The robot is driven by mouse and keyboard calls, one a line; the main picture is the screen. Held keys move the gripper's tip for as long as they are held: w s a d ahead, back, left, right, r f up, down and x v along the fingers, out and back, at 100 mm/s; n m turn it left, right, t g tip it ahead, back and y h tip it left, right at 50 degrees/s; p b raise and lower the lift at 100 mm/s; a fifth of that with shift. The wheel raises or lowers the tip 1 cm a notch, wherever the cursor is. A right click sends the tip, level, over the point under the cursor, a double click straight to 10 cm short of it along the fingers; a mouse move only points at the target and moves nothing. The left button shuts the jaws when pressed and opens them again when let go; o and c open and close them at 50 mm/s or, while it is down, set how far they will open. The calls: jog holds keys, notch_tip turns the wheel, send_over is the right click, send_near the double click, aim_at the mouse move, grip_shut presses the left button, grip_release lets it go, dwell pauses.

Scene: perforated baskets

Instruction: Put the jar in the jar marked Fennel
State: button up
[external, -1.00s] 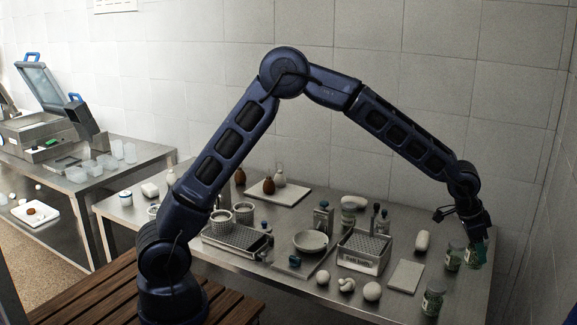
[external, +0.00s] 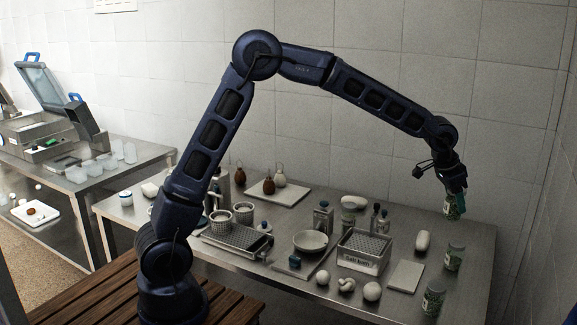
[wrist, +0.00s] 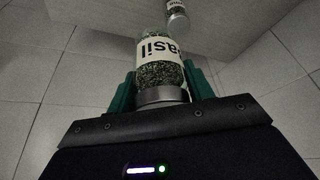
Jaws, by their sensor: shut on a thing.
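My gripper (external: 455,192) is shut on a clear jar of green herbs (external: 453,208), held in the air above the table's back right part. In the wrist view, the jar (wrist: 160,72) sits between the green fingers of my gripper (wrist: 158,85), with its grey lid towards the palm. Its label shows "asil"; the first part is cut off. Two similar jars stand on the table at the right: one further back (external: 454,257) and one nearer the front (external: 433,300). Their labels are too small to read, so I cannot tell which is Fennel.
A perforated basket (external: 362,252) with a front label stands left of the jars. A tiled wall (external: 440,90) rises behind the table.

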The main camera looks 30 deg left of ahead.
jog(key=w+a+r+n+t+y, duration=0.1)
jog(key=w+a+r+n, duration=0.15)
jog(key=w+a, duration=0.55)
jog(key=w+a+r+n+t, duration=0.1)
jog(key=w+a+r+n, duration=0.15)
jog(key=a, duration=0.95)
notch_tip(320, 180, up, 3)
jog(key=n+y, duration=0.2)
jog(key=n, duration=0.2)
send_over(350, 205)
jog(key=f, duration=2)
jog(key=shift+w, duration=0.2)
jog(key=o, duration=1.1)
